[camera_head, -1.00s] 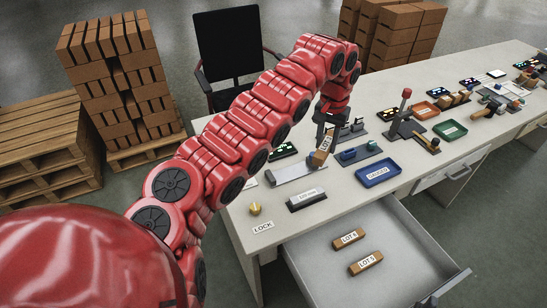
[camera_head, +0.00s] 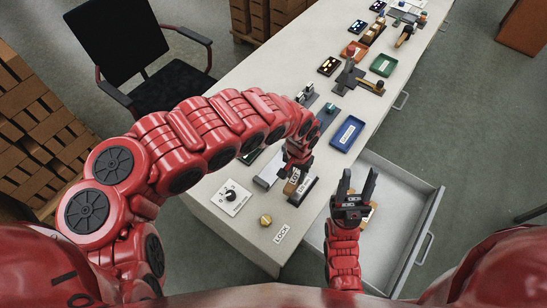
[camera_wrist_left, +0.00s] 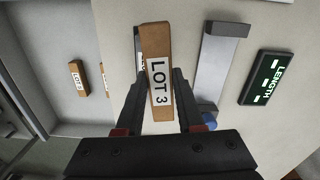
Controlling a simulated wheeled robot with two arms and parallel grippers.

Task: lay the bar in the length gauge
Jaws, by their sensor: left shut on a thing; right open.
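My left gripper (camera_head: 297,168) is shut on a brown bar (camera_head: 291,186) in the head view. In the left wrist view the bar (camera_wrist_left: 159,75), labelled LOT 3, sits between the two fingers (camera_wrist_left: 155,112) and points away from them. The length gauge (camera_wrist_left: 219,72), a silver channel, lies right of the bar in the wrist view, apart from it. In the head view the gauge (camera_head: 266,174) is partly hidden by my left arm. A dark LENGTH display (camera_wrist_left: 266,78) is beside the gauge. My right gripper (camera_head: 355,190) is open and empty over the drawer.
The open drawer (camera_head: 408,190) holds bars (camera_wrist_left: 76,76). A black labelled block (camera_head: 303,191) stands close to the held bar.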

